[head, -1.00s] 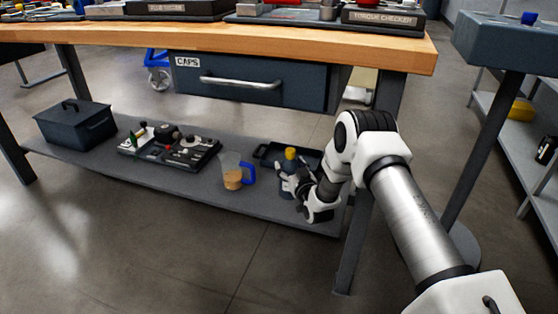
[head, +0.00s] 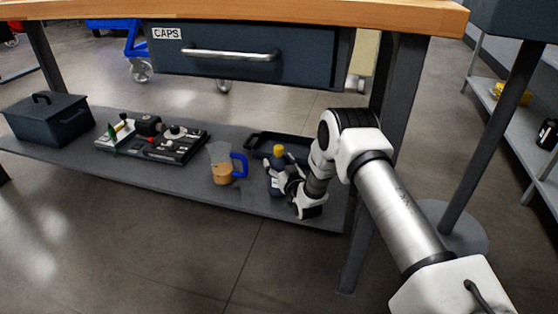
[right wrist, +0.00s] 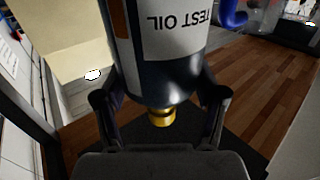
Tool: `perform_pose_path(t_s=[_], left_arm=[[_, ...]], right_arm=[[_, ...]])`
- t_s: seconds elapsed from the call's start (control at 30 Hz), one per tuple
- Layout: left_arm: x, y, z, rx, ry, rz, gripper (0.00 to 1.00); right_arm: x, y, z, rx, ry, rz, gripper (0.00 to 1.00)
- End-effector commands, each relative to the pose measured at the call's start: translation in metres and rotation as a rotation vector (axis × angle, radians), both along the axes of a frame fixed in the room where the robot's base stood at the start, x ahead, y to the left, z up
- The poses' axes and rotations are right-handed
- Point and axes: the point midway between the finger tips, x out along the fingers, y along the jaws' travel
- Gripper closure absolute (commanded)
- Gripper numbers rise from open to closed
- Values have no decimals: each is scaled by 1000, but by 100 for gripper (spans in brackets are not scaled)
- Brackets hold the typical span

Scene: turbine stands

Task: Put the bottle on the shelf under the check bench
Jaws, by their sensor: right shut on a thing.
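The bottle is dark with a yellow cap (head: 279,150) and is upright, held in my right gripper (head: 283,178) over the bench's lower shelf (head: 232,194). In the right wrist view its white TEST OIL label (right wrist: 165,28) appears upside down, and the gripper's two fingers (right wrist: 160,105) are shut on either side of the bottle. The bottle is just right of the jug, in front of the black tray. My gripper partly hides its base, so I cannot tell whether it touches the shelf. My left gripper is not in view.
The clear jug (head: 222,166) with a blue handle stands close left of the bottle. A black tray (head: 262,142) lies behind it. Further left are a tool tray (head: 150,141) and a dark box (head: 48,119). The CAPS drawer (head: 245,55) hangs above; a bench leg (head: 392,95) is at right.

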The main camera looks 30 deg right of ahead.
Motion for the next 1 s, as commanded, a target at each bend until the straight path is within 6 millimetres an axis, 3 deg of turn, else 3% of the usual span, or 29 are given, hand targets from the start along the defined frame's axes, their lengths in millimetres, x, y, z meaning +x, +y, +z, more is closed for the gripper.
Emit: perform_pose_path(t_s=[0.1,0.8,0.83,0.9,1.0], left_arm=[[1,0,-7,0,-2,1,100],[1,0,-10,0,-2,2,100],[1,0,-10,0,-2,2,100],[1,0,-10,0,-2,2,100],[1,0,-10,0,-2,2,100]], right_arm=[[0,0,-10,0,0,0,92],[0,0,-16,0,0,0,92],[0,0,-15,0,0,0,22],[0,0,-15,0,0,0,0],[0,0,-15,0,0,0,0]])
